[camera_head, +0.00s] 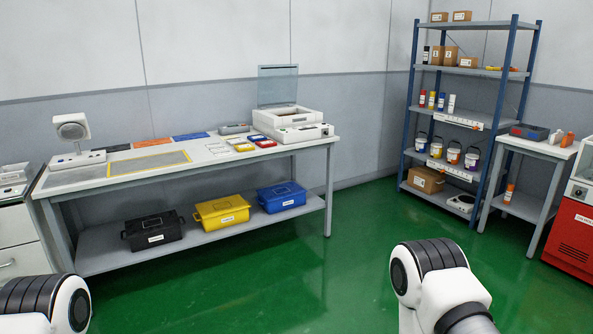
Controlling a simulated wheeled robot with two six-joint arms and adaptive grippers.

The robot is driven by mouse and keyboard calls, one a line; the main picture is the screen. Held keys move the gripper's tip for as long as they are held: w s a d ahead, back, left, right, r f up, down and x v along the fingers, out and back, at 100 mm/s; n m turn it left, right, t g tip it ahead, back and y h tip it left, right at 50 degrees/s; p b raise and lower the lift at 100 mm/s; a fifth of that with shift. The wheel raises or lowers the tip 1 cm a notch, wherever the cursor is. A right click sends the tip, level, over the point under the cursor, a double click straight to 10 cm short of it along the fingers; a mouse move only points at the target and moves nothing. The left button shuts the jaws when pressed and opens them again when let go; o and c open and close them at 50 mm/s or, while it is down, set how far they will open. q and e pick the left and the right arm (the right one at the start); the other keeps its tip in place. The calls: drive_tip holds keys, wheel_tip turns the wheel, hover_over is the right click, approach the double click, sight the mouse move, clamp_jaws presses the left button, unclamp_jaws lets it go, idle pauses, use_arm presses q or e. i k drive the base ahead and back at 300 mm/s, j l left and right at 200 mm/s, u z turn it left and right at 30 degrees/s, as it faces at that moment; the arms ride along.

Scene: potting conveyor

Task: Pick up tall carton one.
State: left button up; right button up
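Two upright brown cartons stand side by side on the second shelf from the top of the blue-post rack at the back right: a left carton (437,56) and a right carton (450,56). Each has a small white label, too small to read surely, so I cannot tell which is tall carton one. Both are far from my arms. My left arm shows at the bottom left corner and my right arm at the bottom right of centre. Neither gripper is in view.
The rack (497,80) also holds small top boxes, bottles, buckets and a low box (426,179). A side table (540,147) and red cabinet (574,235) stand right of it. A long workbench (210,168) stands left. Green floor (365,230) is clear between.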

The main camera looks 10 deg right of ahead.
sight(439, 54)
drive_tip(key=i+z, duration=0.15)
drive_tip(key=i, duration=0.35)
drive_tip(key=i+j+z, duration=0.15)
drive_tip(key=i, duration=0.35)
drive_tip(key=i+j+z, duration=0.15)
drive_tip(key=i, duration=0.35)
drive_tip(key=i+l+z, duration=0.2)
drive_tip(key=i+z, duration=0.6)
drive_tip(key=z, duration=0.15)
drive_tip(key=i+j+z, duration=0.1)
drive_tip(key=i+z, duration=0.35)
drive_tip(key=i+u, duration=0.1)
drive_tip(key=i, duration=0.45)
drive_tip(key=i+l+u, duration=0.15)
drive_tip(key=i, duration=0.35)
drive_tip(key=i+u, duration=0.1)
drive_tip(key=i, duration=0.45)
drive_tip(key=i+l+u, duration=0.2)
drive_tip(key=i, duration=1.65)
